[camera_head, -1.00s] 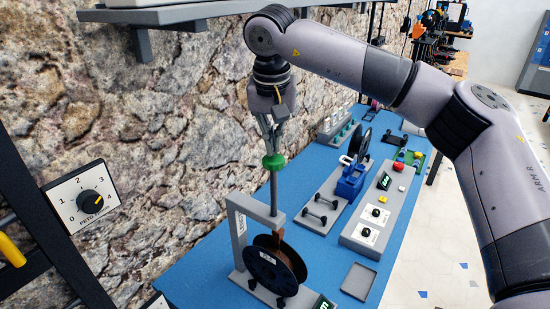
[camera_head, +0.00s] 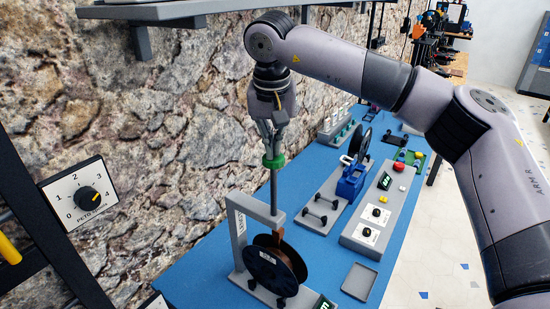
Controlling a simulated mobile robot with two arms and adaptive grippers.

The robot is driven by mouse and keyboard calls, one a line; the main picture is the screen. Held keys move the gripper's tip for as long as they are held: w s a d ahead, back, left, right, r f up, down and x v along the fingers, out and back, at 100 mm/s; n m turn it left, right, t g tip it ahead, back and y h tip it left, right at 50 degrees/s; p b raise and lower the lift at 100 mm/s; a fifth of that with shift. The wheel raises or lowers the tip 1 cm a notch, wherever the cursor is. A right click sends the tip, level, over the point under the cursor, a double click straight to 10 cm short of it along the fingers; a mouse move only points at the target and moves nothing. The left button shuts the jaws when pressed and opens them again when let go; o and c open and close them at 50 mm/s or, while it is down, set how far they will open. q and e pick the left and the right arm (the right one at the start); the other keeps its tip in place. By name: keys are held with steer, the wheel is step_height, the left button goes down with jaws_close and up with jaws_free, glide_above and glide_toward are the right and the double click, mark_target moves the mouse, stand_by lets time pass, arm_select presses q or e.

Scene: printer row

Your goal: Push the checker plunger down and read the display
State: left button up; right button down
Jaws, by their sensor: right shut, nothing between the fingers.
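The checker (camera_head: 239,240) is a grey frame on the blue table, with a dark spool (camera_head: 274,268) standing in its base. Its plunger (camera_head: 274,193) is an upright grey rod with a green knob (camera_head: 274,162) on top. My right gripper (camera_head: 272,150) points down with its fingers shut and empty, their tips at the top of the knob; contact looks likely, but I cannot tell how firm. The small dark display (camera_head: 324,303) is at the bottom edge with green marks, cut off and unreadable. My left gripper is not in view.
A grey panel (camera_head: 350,238) with knobs and buttons, a blue holder (camera_head: 350,182) and a small empty tray (camera_head: 359,281) stand to the right on the table (camera_head: 205,273). A stone wall is close on the left, with a shelf (camera_head: 190,10) above.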

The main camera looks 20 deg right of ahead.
mark_target(274, 165)
steer(key=shift+f+b, duration=3.9)
steer(key=shift+f, duration=2.7)
steer(key=shift+r, duration=0.1)
steer(key=shift+r+p, duration=3.05)
steer(key=shift+r, duration=1)
steer(key=shift+f, duration=0.1)
